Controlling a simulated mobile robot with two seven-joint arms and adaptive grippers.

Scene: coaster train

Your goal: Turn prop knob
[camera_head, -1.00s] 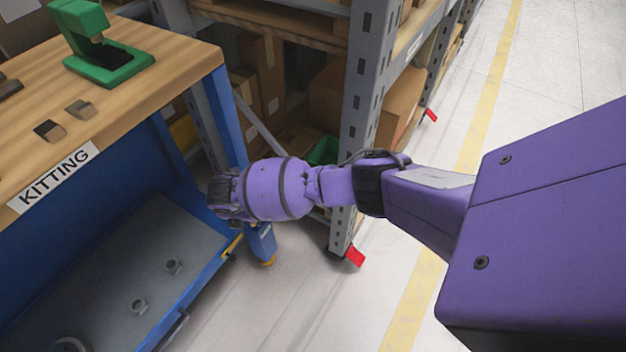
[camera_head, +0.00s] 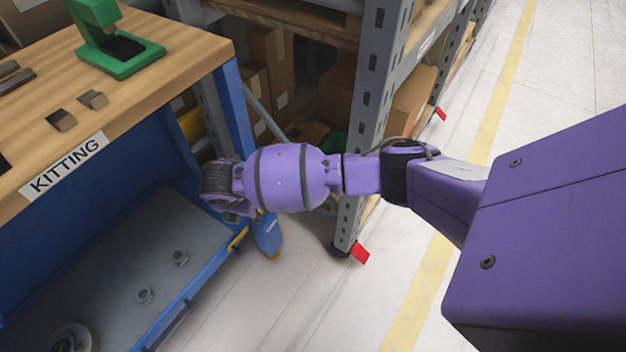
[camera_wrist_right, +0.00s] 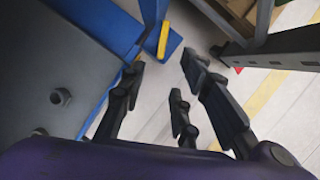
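The blue workbench (camera_head: 120,150) marked KITTING stands at the left with a wooden top. No part is plainly a prop knob. A short yellow piece (camera_head: 238,240) sits at the bench's lower right corner, by the blue leg; a yellow piece on blue also shows in the wrist view (camera_wrist_right: 163,40). My right arm reaches in from the right, with its wrist beside the bench leg. My right gripper (camera_wrist_right: 162,78) has its dark fingers spread apart with only floor between them. In the head view it is mostly hidden by the wrist. My left gripper is not in view.
A grey lower shelf (camera_head: 110,260) carries bolt-like fittings (camera_head: 145,295) and a round part (camera_head: 72,338). A green press (camera_head: 115,45) and small blocks (camera_head: 62,120) sit on the bench top. A grey rack post (camera_head: 368,130) stands close behind my wrist. The floor at right is clear.

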